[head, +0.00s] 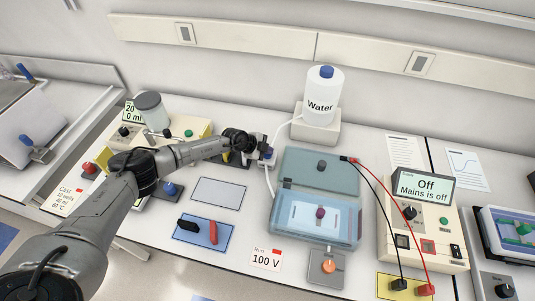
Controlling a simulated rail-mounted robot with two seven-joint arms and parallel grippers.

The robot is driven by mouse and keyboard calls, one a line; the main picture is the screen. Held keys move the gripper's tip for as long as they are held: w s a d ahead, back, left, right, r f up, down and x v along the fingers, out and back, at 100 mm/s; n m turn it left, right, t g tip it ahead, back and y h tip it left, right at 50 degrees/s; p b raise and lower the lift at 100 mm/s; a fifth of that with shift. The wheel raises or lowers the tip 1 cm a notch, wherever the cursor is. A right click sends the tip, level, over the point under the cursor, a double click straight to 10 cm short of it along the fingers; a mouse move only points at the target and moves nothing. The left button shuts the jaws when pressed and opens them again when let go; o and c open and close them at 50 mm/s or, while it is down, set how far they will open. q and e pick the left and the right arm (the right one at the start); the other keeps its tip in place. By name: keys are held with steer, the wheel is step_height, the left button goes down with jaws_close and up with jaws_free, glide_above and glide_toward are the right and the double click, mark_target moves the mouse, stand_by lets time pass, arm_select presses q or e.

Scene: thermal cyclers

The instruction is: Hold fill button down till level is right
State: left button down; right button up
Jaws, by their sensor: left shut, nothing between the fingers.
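A white bottle marked "Water" (320,104) with a blue cap stands on a white base (315,132) at the back middle. A pale tube runs from the base toward the clear blue tank (315,218). The tank holds a pale slab with a purple knob; its liquid level is too small to read. My left gripper (264,150) is shut and empty, left of the water base. A small blue part (268,154) shows at its fingertips. The gripper mostly hides what is there, and I cannot tell whether it touches or presses a button. My right gripper is not in view.
A blue-grey lid (318,171) lies behind the tank. The power supply (421,222) reads "Off, Mains is off"; red and black leads loop near it. A cream device with a jar (150,111) stands behind my arm. A "Run 100 V" card (265,259) lies in front.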

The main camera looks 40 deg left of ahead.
mark_target(267, 155)
arm_select(q)
steer(key=shift+f, duration=0.25)
stand_by(0.5)
steer(key=shift+r+p, duration=0.8)
steer(key=shift+p, duration=0.3)
steer(key=shift+r, duration=0.1)
steer(key=shift+r+p, duration=0.3)
steer(key=shift+p, duration=0.25)
step_height(267, 155, up, 4)
steer(key=p, duration=0.5)
steer(key=shift+r+p, duration=0.25)
steer(key=shift+p, duration=0.15)
